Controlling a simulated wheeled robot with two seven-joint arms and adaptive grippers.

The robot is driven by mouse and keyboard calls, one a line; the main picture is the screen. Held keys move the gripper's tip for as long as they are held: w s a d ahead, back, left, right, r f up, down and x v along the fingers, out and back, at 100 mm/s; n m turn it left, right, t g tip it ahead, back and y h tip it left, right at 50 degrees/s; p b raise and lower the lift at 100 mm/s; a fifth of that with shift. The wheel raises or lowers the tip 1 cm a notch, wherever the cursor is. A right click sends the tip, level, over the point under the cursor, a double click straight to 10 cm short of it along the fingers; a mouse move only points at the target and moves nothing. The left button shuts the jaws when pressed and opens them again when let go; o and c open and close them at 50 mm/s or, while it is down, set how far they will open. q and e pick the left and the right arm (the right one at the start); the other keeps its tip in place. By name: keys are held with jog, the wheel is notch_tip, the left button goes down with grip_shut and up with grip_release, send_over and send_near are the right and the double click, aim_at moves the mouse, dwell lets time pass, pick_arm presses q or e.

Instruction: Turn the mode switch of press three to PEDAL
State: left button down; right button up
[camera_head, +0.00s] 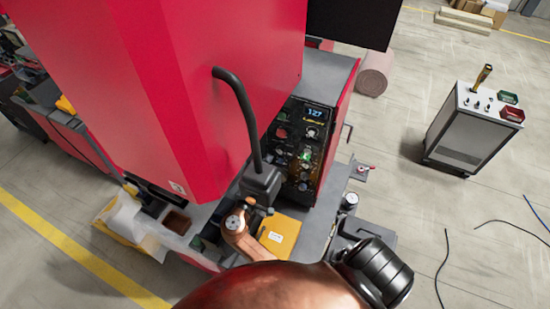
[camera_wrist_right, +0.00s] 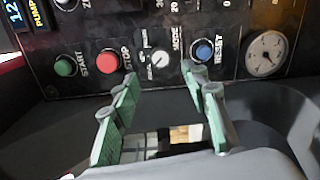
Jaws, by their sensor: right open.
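The mode switch (camera_wrist_right: 159,60) is a small pale round knob in the right wrist view, beside the word MODE on a black control panel (camera_head: 300,147). The lettering around it is too small to tell its set position. My right gripper (camera_wrist_right: 160,78) is open, with its two green fingers pointing at the panel, one to each side of the switch in the picture. Nothing is between the fingers, and they look apart from the knob. In the head view the right gripper (camera_head: 257,207) is small, below the panel. My left gripper is not in view.
A red stop button (camera_wrist_right: 108,61) and green start button (camera_wrist_right: 65,66) lie left of the switch; a blue reset button (camera_wrist_right: 203,50) and gauge (camera_wrist_right: 266,54) lie right. A grey cart (camera_head: 465,130) stands on open floor.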

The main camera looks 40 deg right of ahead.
jog(key=shift+v, duration=2.3)
